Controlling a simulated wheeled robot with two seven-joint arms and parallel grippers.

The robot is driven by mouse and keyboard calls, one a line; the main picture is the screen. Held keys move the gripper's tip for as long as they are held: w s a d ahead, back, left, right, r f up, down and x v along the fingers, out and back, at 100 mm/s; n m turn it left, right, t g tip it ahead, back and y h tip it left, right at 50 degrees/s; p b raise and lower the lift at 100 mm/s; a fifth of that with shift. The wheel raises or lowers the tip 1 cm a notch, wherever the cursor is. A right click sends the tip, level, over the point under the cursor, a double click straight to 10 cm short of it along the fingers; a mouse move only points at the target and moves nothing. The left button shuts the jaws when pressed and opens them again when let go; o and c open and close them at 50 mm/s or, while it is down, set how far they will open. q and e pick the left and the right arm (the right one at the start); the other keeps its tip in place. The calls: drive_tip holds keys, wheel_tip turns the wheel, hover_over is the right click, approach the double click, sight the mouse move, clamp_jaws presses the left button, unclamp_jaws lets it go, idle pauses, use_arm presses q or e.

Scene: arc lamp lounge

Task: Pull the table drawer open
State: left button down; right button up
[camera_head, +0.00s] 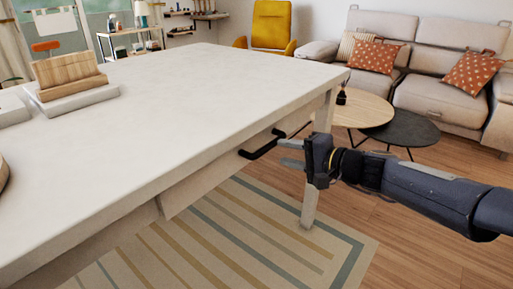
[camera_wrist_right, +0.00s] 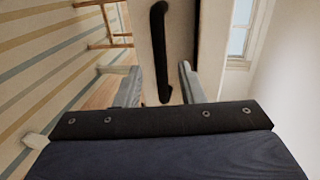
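The white table (camera_head: 190,85) fills the left and middle of the head view. Its drawer front (camera_head: 213,182) is on the side facing me, with a black bar handle (camera_head: 262,146). I cannot tell for sure whether the drawer stands slightly out. My right gripper (camera_head: 289,153) is just to the right of the handle, with its fingers pointing at it. In the right wrist view the gripper (camera_wrist_right: 159,88) is open and empty. The black handle (camera_wrist_right: 160,50) appears ahead, lined up between the two fingers. My left gripper is not in view.
A wooden block on a white base (camera_head: 68,78) stands on the table's left part. A striped rug (camera_head: 235,235) lies under the table. Two round low tables (camera_head: 405,128), a sofa (camera_head: 435,85) and a yellow chair (camera_head: 271,27) stand behind. Wooden floor is free at the right.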

sight(269, 149)
drive_tip(key=x, duration=0.7)
drive_tip(key=shift+b, duration=0.35)
drive_tip(key=shift+c, duration=0.4)
clamp_jaws()
